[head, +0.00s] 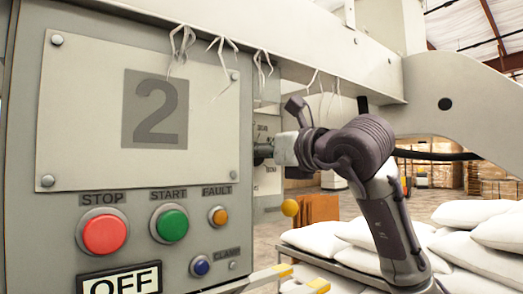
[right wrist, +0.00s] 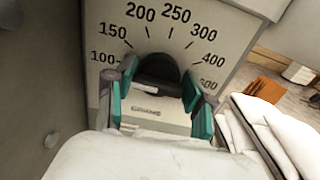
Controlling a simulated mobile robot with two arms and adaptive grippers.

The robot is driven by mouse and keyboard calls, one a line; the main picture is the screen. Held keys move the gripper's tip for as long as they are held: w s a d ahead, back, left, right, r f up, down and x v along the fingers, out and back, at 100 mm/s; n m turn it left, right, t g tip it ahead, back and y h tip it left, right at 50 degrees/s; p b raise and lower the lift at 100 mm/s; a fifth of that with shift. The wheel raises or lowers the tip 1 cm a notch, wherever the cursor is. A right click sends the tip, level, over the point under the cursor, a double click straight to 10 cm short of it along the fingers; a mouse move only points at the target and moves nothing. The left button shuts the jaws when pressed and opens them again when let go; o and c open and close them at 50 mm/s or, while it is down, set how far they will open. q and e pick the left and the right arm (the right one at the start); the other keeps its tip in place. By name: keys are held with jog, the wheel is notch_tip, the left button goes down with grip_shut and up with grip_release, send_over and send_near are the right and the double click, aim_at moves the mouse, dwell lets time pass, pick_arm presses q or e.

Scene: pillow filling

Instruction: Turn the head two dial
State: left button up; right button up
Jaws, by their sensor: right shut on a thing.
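The head two panel (head: 210,60) of the grey machine carries a large "2" and fills the left of the head view. Its dial (right wrist: 160,70) is a black round knob below a printed scale from 100 to about 500 in the right wrist view. In the head view the dial's dark side (head: 262,152) juts from the panel's right side. My right gripper (head: 284,150) reaches it from the right. In the right wrist view its teal-padded fingers (right wrist: 155,88) are shut on the dial, one on each side. The dial's exact setting cannot be read. My left gripper is not in view.
Red STOP (head: 104,232), green START (head: 171,224), orange FAULT (head: 218,216) and blue CLAMP (head: 200,266) controls sit below the plate, with an OFF sign (head: 120,281). A beam (head: 320,50) runs overhead. White pillows (head: 480,228) lie stacked at right.

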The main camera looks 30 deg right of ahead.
jog(key=n, duration=0.5)
jog(key=shift+a+f+n+p, duration=0.1)
jog(key=shift+a+n+p, duration=0.05)
jog(key=shift+n+p, duration=0.2)
jog(key=shift+n, duration=0.35)
jog(key=o, duration=1.2)
jog(key=shift+c, duration=0.2)
jog(key=s, duration=1.2)
jog(key=shift+d, duration=0.45)
